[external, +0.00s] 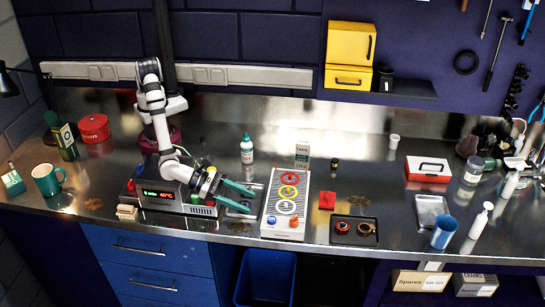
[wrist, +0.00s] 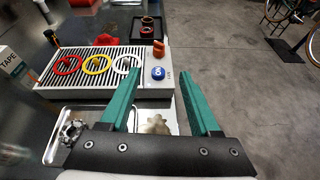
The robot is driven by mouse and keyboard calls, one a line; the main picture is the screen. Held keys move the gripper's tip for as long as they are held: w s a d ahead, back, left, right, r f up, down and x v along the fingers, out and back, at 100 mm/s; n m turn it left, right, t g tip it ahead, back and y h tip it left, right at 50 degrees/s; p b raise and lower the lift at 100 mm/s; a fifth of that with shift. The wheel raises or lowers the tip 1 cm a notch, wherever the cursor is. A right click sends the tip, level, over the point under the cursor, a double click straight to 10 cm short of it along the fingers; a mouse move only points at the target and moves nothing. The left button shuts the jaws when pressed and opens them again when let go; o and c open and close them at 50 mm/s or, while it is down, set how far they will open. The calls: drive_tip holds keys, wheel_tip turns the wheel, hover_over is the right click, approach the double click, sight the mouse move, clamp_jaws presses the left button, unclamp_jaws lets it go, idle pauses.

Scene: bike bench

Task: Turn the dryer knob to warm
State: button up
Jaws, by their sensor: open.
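A grey ribbed unit (external: 300,208), which looks like the dryer, lies flat at the middle of the bench. It carries a red ring (external: 290,178), a yellow ring (external: 288,191) and a white ring (external: 286,207). On its plain end sit an orange knob (wrist: 158,48) and a round blue button (wrist: 158,73) with a white mark. The knob's setting cannot be read. My gripper (external: 252,201) has teal fingers, open and empty, left of the unit in the external view. In the wrist view the blue button shows between the fingertips, with the orange knob beyond it.
A black box with a lit display (external: 160,194) stands left of my gripper. A metal tray (wrist: 60,140) lies below my gripper.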

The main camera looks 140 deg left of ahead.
sight(291, 218)
drive_tip(key=x, duration=1.4)
drive_tip(key=shift+w+a+f, duration=0.1)
drive_tip(key=shift+a+f, duration=0.1)
drive_tip(key=shift+a, duration=0.1)
clamp_jaws()
